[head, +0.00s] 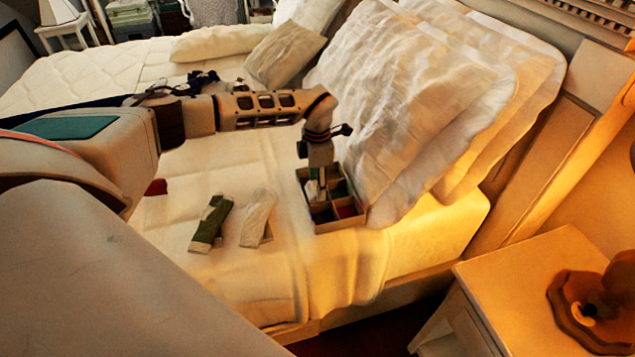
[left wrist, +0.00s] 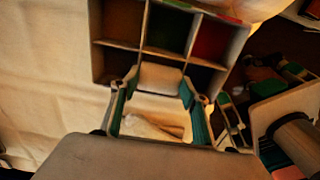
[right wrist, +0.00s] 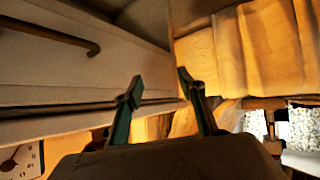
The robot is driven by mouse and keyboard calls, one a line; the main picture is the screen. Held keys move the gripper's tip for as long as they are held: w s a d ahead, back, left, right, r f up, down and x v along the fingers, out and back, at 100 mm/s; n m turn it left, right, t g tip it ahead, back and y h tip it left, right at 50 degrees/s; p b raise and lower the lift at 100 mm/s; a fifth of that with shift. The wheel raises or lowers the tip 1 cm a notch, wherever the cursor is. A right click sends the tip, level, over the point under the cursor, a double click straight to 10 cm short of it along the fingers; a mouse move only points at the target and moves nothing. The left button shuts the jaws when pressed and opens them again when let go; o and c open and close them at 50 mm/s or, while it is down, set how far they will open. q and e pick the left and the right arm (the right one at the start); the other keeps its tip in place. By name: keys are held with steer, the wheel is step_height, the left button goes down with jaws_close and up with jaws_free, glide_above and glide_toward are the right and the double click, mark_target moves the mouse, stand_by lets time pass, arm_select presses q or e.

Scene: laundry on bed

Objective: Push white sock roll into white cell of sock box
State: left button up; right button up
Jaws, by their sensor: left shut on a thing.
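My left gripper (head: 315,182) points down into the sock box (head: 341,226) at the bed's edge by the pillows. In the left wrist view, its fingers (left wrist: 158,84) are shut on the white sock roll (left wrist: 160,77), at the middle cell of the box's near row. I cannot tell how deep the roll sits. The box (left wrist: 148,48) shows a brown, a green and a red cell in its far row; its near row is partly hidden by the gripper. My right gripper (right wrist: 160,84) is open and empty, away from the box.
A green sock (head: 211,224) and a whitish sock (head: 258,218) lie on the bed left of the box. Large pillows (head: 400,100) stand close behind and right of it. A wooden nightstand (head: 520,275) stands at the right. The bed's front is mostly clear.

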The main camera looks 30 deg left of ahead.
arm_select(q)
steer(key=shift+f, duration=0.55)
steer(key=shift+r, duration=0.1)
stand_by(0.5)
stand_by(0.4)
steer(key=o, duration=1)
